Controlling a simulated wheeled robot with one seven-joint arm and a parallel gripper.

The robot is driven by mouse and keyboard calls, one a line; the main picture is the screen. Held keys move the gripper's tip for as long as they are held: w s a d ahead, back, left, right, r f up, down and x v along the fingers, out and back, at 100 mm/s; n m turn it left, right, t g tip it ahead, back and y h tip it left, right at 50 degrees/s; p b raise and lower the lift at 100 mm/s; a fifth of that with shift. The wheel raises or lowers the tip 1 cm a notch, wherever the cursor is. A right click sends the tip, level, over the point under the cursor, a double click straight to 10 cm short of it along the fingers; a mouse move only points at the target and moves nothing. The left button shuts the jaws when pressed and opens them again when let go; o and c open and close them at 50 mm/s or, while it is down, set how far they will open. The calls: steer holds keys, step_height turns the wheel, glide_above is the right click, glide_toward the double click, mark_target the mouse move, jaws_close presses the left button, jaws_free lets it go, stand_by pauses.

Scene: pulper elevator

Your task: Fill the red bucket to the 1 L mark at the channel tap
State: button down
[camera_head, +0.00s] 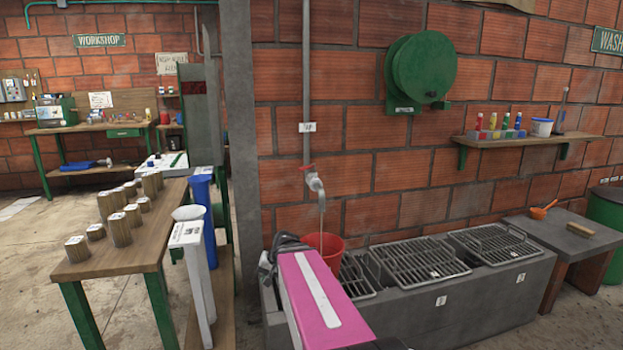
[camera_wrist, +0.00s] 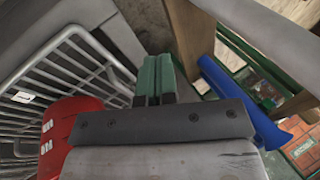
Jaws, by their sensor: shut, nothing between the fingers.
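The channel tap (camera_head: 316,184) is on a pipe on the brick wall, with a red handle (camera_head: 308,168). A thin pale streak like running water drops from its spout toward the red bucket (camera_head: 326,243). The bucket stands upright under the tap at the channel's left end, partly behind my arm. In the wrist view the bucket (camera_wrist: 72,128) is at the lower left, with white marks on its side. The water level inside cannot be seen. My gripper's green fingers (camera_wrist: 156,80) are shut and empty, to the side of the bucket and apart from it.
The grey channel (camera_head: 420,318) has metal grates (camera_head: 415,258) right of the bucket. A concrete pillar (camera_head: 241,130) and a wooden table (camera_head: 90,260) with several cylinders stand left. A blue bin (camera_head: 205,210) is beside the table. An orange scoop (camera_head: 543,210) lies on the right bench.

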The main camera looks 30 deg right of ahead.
steer(key=w+d+r+m+t+y, duration=0.25)
steer(key=w+d+r+t, duration=0.2)
steer(key=d+r, duration=0.4)
steer(key=m+t+h, duration=0.1)
steer(key=m+t, duration=0.7)
steer(key=t, duration=0.1)
glide_toward(306, 169)
steer(key=x, duration=0.7)
steer(key=shift+w, duration=0.3)
steer(key=shift+a+h, duration=0.15)
steer(key=shift+h, duration=0.2)
